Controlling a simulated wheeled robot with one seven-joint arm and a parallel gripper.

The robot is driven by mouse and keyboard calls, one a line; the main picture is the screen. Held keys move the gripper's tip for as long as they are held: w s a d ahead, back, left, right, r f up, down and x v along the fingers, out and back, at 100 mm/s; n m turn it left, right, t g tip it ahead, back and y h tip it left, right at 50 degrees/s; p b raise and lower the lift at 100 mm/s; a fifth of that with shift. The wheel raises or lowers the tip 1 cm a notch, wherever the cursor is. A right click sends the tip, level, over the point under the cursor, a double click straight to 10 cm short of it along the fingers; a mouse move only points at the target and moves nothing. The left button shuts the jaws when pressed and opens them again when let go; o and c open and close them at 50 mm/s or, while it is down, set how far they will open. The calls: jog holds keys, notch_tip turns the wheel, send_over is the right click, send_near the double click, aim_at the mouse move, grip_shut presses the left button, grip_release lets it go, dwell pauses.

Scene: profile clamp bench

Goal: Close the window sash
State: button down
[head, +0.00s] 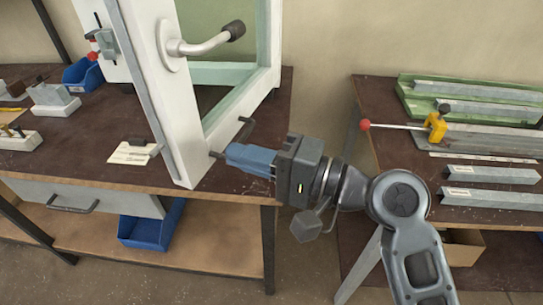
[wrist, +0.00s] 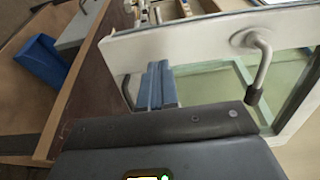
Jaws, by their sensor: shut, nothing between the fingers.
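The white window sash (head: 180,110) stands upright over the left bench, with a grey strip along its near edge and pale green inner edges. Its metal lever handle (head: 205,44) has a dark tip and points right. A dark bar (head: 238,133) sits low on the sash's right side. My gripper (head: 230,155) is shut and empty, its blue fingers pointing left close to the sash's lower corner and the bar's near end; I cannot tell if they touch. In the wrist view the fingers (wrist: 157,68) overlap the sash (wrist: 190,40), with the lever handle (wrist: 262,70) to their right.
The left bench (head: 85,160) carries a blue bin (head: 83,74), small fixtures and a pale card (head: 135,152). Another blue bin (head: 150,228) is on its lower shelf. The right bench (head: 385,150) holds metal profiles and a yellow clamp (head: 436,127). A gap separates the benches.

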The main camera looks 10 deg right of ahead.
aim_at(187, 141)
jog(key=p+x, duration=0.1)
jog(key=x, duration=0.6)
jog(key=shift+a, duration=0.1)
